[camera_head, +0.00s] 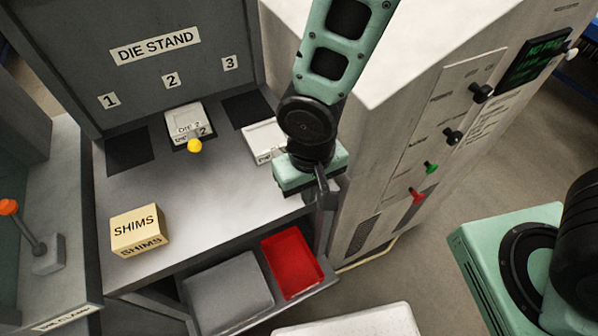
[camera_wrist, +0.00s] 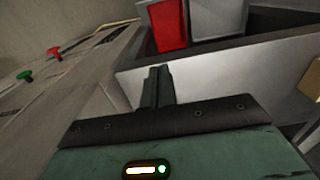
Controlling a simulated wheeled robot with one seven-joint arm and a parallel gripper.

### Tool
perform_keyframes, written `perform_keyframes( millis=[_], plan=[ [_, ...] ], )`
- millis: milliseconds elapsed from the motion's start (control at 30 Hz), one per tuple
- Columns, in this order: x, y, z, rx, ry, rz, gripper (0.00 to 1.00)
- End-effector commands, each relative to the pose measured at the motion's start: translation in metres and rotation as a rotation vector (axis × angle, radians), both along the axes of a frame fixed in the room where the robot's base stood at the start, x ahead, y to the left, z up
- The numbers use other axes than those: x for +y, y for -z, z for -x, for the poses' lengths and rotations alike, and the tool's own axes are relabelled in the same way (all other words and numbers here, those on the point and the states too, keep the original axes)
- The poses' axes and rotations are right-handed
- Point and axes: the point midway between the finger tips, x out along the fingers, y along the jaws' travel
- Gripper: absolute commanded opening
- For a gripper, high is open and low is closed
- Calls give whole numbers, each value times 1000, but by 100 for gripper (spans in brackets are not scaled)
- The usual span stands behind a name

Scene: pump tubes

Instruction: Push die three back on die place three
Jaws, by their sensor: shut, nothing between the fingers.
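Die three, a pale flat block (camera_head: 262,141) with a partly readable label, lies on the stand's top in front of the dark square under number 3, which is die place three (camera_head: 247,109). The block sits off that square, toward the front right, and its right part is hidden behind my arm. My gripper (camera_head: 325,196) is shut and empty, near the right front edge of the stand, to the right of and in front of the block. In the wrist view the closed fingers (camera_wrist: 157,86) point at the stand's pale front edge; the die does not show there.
Die 2 (camera_head: 186,118) with a yellow knob sits at place 2; place 1 (camera_head: 130,151) is bare. A SHIMS box (camera_head: 140,230) stands front left. A red tray (camera_head: 292,262) and a grey tray (camera_head: 228,290) lie below. A control cabinet (camera_head: 408,150) stands right.

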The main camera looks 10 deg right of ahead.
Motion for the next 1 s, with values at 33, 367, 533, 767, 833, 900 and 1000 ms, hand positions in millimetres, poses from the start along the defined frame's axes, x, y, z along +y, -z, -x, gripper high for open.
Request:
perform_keyframes(
  millis=[33, 367, 533, 767, 833, 900, 1000],
  plan=[
    [2, -1, -7, -1, 2, 0, 0],
    [11, 0, -38, -1, -1, -1, 0],
    [11, 0, -39, 0, -1, 0, 0],
    [12, 0, -41, -1, 0, 0, 0],
    [15, 0, -50, -2, 2, -1, 0],
    [19, -1, -64, -4, 4, -2, 0],
    [26, 0, -92, -4, 4, -3, 0]
  ],
)
